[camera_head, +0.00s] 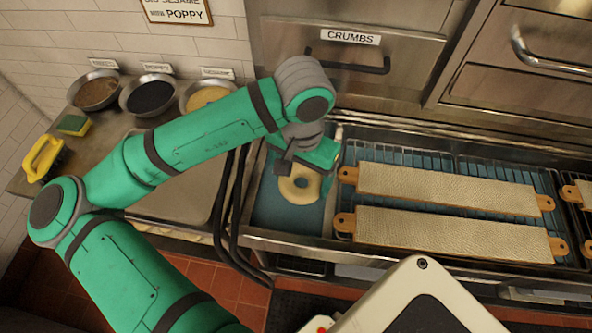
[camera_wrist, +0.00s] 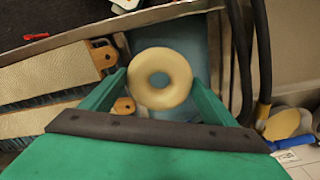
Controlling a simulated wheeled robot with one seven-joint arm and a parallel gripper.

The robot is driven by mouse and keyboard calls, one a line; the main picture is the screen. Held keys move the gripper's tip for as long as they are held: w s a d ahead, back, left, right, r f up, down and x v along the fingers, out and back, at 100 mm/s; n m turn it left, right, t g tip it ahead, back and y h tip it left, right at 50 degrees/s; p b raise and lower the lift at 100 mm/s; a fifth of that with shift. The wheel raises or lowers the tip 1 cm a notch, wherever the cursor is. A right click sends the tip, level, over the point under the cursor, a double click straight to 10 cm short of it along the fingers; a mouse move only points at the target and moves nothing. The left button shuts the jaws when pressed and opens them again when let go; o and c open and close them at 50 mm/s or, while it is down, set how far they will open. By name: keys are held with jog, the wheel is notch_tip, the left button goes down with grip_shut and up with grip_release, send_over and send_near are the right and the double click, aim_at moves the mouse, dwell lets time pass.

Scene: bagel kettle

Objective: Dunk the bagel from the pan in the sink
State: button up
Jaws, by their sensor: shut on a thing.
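A pale, ring-shaped bagel (camera_head: 300,186) is held by my gripper (camera_head: 300,168) over a narrow blue-bottomed basin (camera_head: 268,212) set in the metal counter. In the wrist view the bagel (camera_wrist: 160,78) sits between the two green fingers of my gripper (camera_wrist: 158,92), which are shut on its sides. Its hole and upper face show plainly. I cannot tell how far the bagel is above the basin's bottom or whether it touches anything there. I cannot make out a pan for certain.
Right of the basin, two long padded boards (camera_head: 447,188) with wooden ends lie on a blue rack. Dark hoses (camera_head: 232,205) run along the basin's left side. Several bowls (camera_head: 150,96), a sponge (camera_head: 73,125) and a yellow-handled object (camera_head: 43,158) stand on the left counter. A drawer labelled CRUMBS (camera_head: 350,37) is behind.

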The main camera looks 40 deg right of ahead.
aim_at(291, 181)
jog(key=shift+w+a+f+m, duration=0.2)
jog(key=shift+w+m, duration=0.05)
jog(key=shift+w, duration=0.3)
jog(key=shift+w+a+f+m, duration=0.2)
jog(key=shift+w+m, duration=0.05)
jog(key=shift+w, duration=0.3)
jog(key=shift+w+a+f, duration=0.15)
jog(key=shift+w+f, duration=0.1)
jog(key=shift+w, duration=0.05)
jog(key=shift+f, duration=8.05)
jog(key=shift+r, duration=0.1)
jog(key=shift+r, duration=6.45)
